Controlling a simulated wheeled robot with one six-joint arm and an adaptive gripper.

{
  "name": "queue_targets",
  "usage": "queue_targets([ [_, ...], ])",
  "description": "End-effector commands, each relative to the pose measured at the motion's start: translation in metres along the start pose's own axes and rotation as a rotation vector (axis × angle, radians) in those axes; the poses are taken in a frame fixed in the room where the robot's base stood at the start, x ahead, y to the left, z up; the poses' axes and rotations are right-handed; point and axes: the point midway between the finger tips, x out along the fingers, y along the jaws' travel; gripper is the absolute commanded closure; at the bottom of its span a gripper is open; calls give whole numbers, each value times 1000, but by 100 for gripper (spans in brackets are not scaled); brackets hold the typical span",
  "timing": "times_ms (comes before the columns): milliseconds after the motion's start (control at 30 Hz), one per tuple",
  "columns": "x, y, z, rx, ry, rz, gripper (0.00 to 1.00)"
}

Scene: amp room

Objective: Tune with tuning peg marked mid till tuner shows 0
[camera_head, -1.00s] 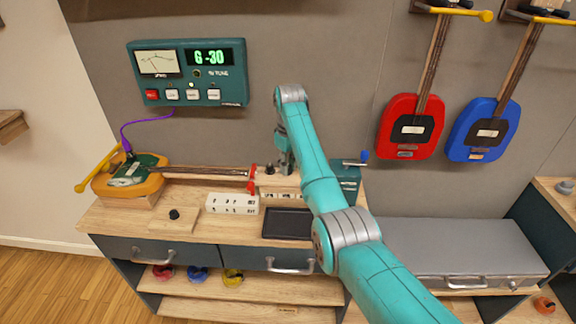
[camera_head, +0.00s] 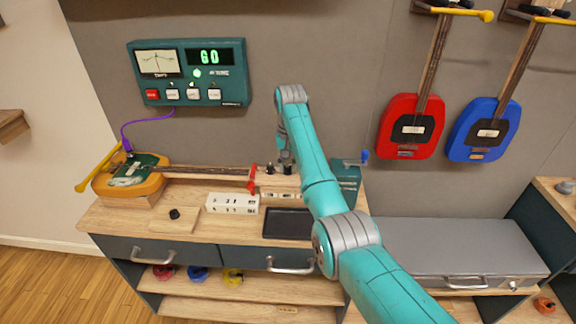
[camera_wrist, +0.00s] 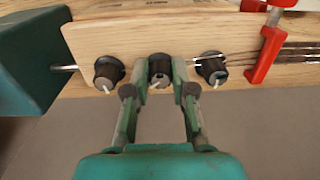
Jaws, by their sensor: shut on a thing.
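The tuner (camera_head: 222,90) on the wall shows a green "G0", with a green light lit and its needle near the middle of the dial. The wrist view shows three black tuning pegs in a row on the wooden headstock (camera_wrist: 150,28): a left peg (camera_wrist: 107,70), a middle peg (camera_wrist: 159,68) and a right peg (camera_wrist: 212,66), each with a white pointer. My gripper (camera_wrist: 160,88) is shut on the middle peg. The peg labels cannot be read. The yellow guitar body (camera_head: 128,184) lies on the bench, a purple cable (camera_head: 140,122) running to the tuner.
A red clamp (camera_wrist: 265,55) crosses the strings right of the pegs. A teal box (camera_wrist: 32,60) with a metal shaft stands left of the headstock. A white block (camera_head: 232,204) and a black tray (camera_head: 287,224) lie on the bench front. Red (camera_head: 410,127) and blue (camera_head: 484,130) guitars hang at right.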

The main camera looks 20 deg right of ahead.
Motion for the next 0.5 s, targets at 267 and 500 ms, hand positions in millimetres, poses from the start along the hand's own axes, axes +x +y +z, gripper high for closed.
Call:
queue_targets([
  [267,0,0,0,84,2,0,100],
  [500,0,0,0,101,2,0,100],
])
